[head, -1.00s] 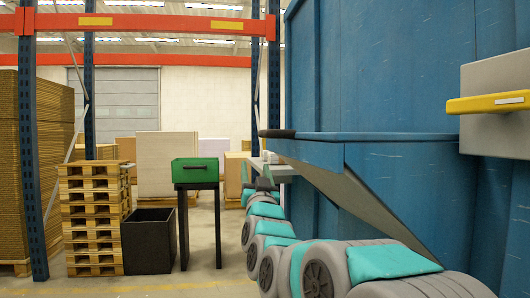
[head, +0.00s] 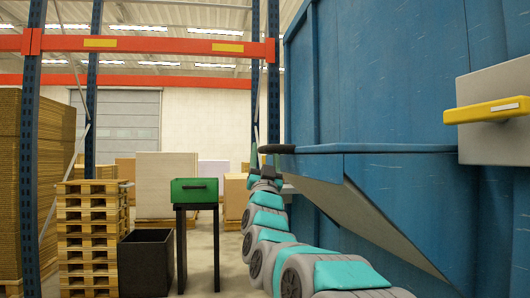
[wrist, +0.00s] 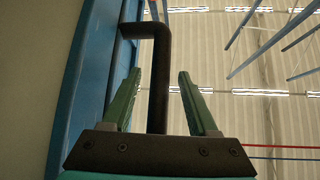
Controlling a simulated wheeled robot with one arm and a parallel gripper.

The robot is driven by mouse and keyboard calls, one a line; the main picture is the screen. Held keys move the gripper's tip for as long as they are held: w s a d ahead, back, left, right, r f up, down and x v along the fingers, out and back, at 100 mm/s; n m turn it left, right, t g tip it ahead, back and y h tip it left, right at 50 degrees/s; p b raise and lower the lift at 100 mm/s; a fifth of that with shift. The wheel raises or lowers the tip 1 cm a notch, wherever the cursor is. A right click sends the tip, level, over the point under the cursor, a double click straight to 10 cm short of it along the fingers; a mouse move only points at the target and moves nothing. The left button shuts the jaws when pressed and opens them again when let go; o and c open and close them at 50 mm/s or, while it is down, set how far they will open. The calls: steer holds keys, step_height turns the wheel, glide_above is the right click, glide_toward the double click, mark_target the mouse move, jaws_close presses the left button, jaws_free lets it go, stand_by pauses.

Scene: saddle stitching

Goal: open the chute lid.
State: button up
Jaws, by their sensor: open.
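The chute lid (head: 400,148) is a blue slab sticking out from the front of the tall blue machine, with a slanted grey underside below it. A black handle (head: 276,149) sits at its near-left edge. In the wrist view the handle (wrist: 159,75) is a dark bent bar standing between the two green fingers. My gripper (wrist: 160,95) is open, with one finger on each side of the bar and a visible gap to the right finger. In the head view my gripper (head: 266,168) is small, just below the handle.
The blue machine wall (head: 400,80) fills the right side, with a grey box and yellow handle (head: 487,110) on it. A green box (head: 195,190) on a black stand, a black bin (head: 146,262) and stacked pallets (head: 90,235) stand left. Floor between is free.

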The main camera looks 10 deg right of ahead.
steer(key=shift+w+d+r, duration=0.1)
steer(key=shift+w+r, duration=0.35)
steer(key=shift+r, duration=0.05)
steer(key=shift+c, duration=0.3)
jaws_close()
stand_by(1.0)
